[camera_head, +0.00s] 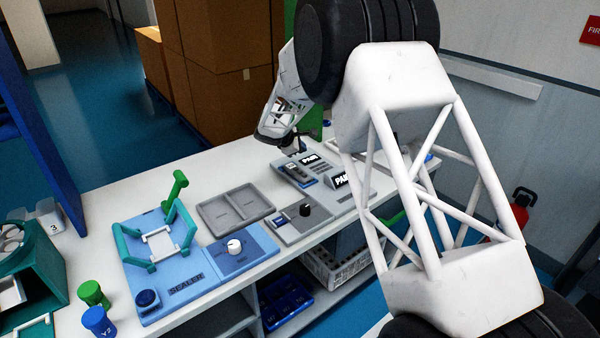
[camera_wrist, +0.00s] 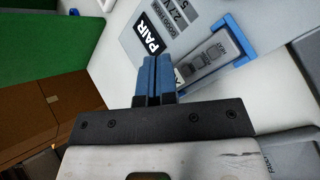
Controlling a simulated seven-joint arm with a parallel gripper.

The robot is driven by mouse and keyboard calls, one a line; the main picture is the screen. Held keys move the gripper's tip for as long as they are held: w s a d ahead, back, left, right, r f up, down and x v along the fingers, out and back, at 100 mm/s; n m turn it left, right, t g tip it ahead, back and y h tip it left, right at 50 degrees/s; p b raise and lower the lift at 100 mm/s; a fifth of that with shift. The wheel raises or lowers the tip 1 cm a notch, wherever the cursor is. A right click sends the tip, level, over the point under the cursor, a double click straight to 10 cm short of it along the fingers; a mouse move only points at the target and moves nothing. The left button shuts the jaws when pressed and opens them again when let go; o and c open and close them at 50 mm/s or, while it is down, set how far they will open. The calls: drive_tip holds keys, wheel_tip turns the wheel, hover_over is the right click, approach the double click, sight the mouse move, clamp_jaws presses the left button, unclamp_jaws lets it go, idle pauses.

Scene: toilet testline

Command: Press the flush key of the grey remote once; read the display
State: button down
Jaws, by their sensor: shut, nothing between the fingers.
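The grey remote (camera_wrist: 206,61) lies in a blue holder (camera_wrist: 243,38) in the wrist view, with several dark keys on its face. Its end nearest my gripper is partly hidden by the fingers. In the head view the remote (camera_head: 297,174) sits on a grey station. My gripper (camera_wrist: 154,58) has blue fingers, shut together and empty. In the wrist view they appear beside the remote's near end; I cannot tell whether they touch it. In the head view my gripper (camera_head: 298,151) is just behind the remote. A dark display (camera_wrist: 152,34) reads PAIR.
Grey label text beside the display includes 2.7V. A grey tray (camera_head: 236,206), a panel with a black knob (camera_head: 306,210) and the blue sealer (camera_head: 160,250) are to the left. Cardboard boxes (camera_head: 225,50) stand behind the table.

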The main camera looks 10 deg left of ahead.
sight(300, 172)
drive_tip(key=shift+f, duration=3.35)
drive_tip(key=shift+f, duration=0.85)
idle(0.5)
drive_tip(key=shift+r, duration=0.85)
drive_tip(key=shift+r, duration=0.1)
idle(0.3)
drive_tip(key=shift+r, duration=2.4)
